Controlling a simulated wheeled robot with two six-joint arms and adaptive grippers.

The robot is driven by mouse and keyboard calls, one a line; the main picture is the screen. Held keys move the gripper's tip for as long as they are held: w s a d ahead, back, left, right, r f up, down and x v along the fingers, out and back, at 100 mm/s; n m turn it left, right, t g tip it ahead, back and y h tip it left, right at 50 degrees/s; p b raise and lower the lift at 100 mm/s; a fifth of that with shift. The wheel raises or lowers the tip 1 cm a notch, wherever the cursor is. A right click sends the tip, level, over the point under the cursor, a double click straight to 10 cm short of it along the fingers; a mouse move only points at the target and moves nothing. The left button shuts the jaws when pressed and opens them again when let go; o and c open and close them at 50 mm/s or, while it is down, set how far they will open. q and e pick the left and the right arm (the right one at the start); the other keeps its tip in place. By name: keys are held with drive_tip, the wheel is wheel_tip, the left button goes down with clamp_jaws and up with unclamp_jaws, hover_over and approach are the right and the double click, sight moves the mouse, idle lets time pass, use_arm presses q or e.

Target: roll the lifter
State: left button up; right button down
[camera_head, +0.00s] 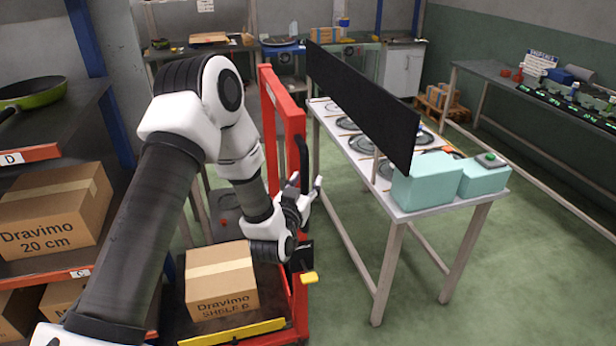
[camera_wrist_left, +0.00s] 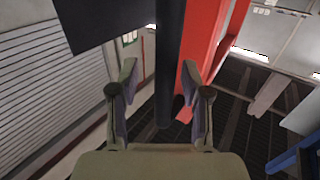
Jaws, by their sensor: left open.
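The lifter is a red frame (camera_head: 268,115) with a low platform, a yellow front edge (camera_head: 232,333) and a black upright handle (camera_head: 304,160). A cardboard box (camera_head: 221,280) marked "Dravimo SHELF D" sits on its platform. My left gripper (camera_head: 306,190) is open at the lower part of the handle. In the left wrist view the dark handle (camera_wrist_left: 168,65) runs between the two fingers of my left gripper (camera_wrist_left: 160,95), and the red frame (camera_wrist_left: 205,50) is just right of it. Contact cannot be told. My right gripper does not show.
A shelf rack at left holds a box (camera_head: 52,210) and a green pan (camera_head: 33,92). A light table (camera_head: 428,212) with teal boxes (camera_head: 424,183) and a black panel (camera_head: 360,100) stands right of the lifter. Green floor (camera_head: 540,290) is clear at right.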

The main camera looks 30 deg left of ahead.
use_arm(q)
drive_tip(key=shift+w+a, duration=0.25)
drive_tip(key=shift+w, duration=0.15)
drive_tip(key=shift+w+a+f, duration=0.1)
drive_tip(key=shift+a, duration=0.2)
drive_tip(key=shift+d, duration=0.15)
drive_tip(key=c, duration=0.5)
clamp_jaws()
drive_tip(key=shift+w+d, duration=0.1)
drive_tip(key=shift+d, duration=0.05)
drive_tip(key=shift+w+d+b, duration=0.15)
drive_tip(key=shift+b, duration=0.2)
drive_tip(key=w+d+b, duration=0.4)
drive_tip(key=w+d, duration=0.6)
drive_tip(key=w, duration=0.2)
drive_tip(key=shift+w+d+b, duration=0.25)
drive_tip(key=shift+b, duration=0.05)
